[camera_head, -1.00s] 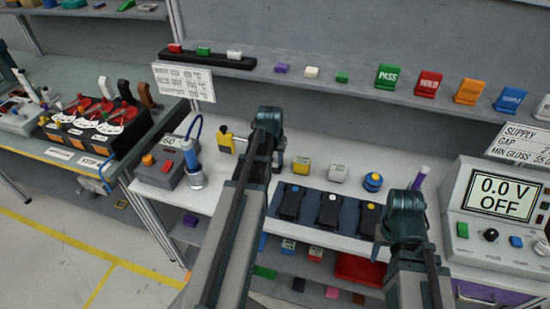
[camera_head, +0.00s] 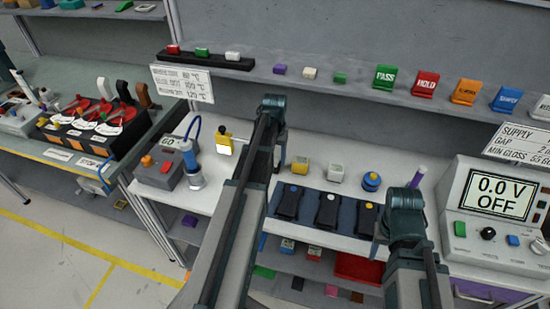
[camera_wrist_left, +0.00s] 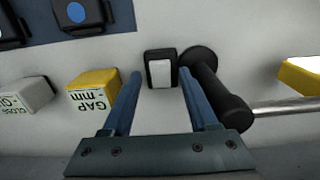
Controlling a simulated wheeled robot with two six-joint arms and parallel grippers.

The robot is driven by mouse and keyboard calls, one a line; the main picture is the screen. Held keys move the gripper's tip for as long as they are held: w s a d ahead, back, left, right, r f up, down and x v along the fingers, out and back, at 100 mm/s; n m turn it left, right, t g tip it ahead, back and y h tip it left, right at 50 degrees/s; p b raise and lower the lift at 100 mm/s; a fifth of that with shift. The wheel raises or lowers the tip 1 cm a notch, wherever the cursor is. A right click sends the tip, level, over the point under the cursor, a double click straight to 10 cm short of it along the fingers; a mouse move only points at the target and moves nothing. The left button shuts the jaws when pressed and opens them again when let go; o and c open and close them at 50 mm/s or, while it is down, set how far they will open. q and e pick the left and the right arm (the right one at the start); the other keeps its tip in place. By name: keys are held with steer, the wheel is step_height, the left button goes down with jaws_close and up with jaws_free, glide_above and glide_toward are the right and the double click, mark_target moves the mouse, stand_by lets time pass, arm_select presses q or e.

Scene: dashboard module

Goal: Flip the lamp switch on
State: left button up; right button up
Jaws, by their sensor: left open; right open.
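A small switch with a black frame and white face (camera_wrist_left: 160,70) shows in the left wrist view, just beyond and between my left gripper's fingertips (camera_wrist_left: 161,82). That gripper is open and holds nothing; I cannot tell whether it touches the switch. A black cylinder with a metal rod (camera_wrist_left: 226,92) lies close right of the switch. A yellow piece with a bright white face (camera_wrist_left: 302,72), seemingly the lamp's head, is at the right edge; it appears in the head view (camera_head: 224,146). There my left gripper (camera_head: 279,160) hides the switch. My right gripper (camera_head: 380,242) is open above the bench's front.
A yellow GAP block (camera_wrist_left: 92,92) and a grey block (camera_wrist_left: 28,96) stand left of my left fingers. A dark blue mat (camera_head: 344,215) with black pieces lies in front. A grey box with a blue-handled tool (camera_head: 170,172) is at left; the supply unit (camera_head: 490,210) is at right.

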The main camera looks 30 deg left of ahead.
arm_select(q)
steer(key=shift+s+d+f+t, duration=0.1)
steer(key=shift+s+f+t, duration=0.05)
steer(key=shift+s+t, duration=0.45)
steer(key=shift+s+d+f+t+y+b, duration=0.15)
steer(key=shift+t+y+b, duration=0.35)
steer(key=shift+t+b, duration=0.55)
steer(key=shift+s+r+t, duration=0.15)
steer(key=shift+r+t, duration=0.1)
steer(key=shift+t, duration=0.3)
steer(key=w+a+p+v, duration=0.1)
steer(key=p+v, duration=1.2)
steer(key=s+d+f+m+g+b, duration=0.1)
steer(key=s+d, duration=0.1)
steer(key=d, duration=0.6)
steer(key=s+d+f+m+g+b, duration=0.1)
steer(key=s+d+f+m, duration=0.1)
steer(key=d, duration=0.7)
steer(key=s+d+f+m+g+b, duration=0.2)
steer(key=s+d, duration=0.1)
steer(key=d, duration=0.5)
steer(key=shift+s+d, duration=0.3)
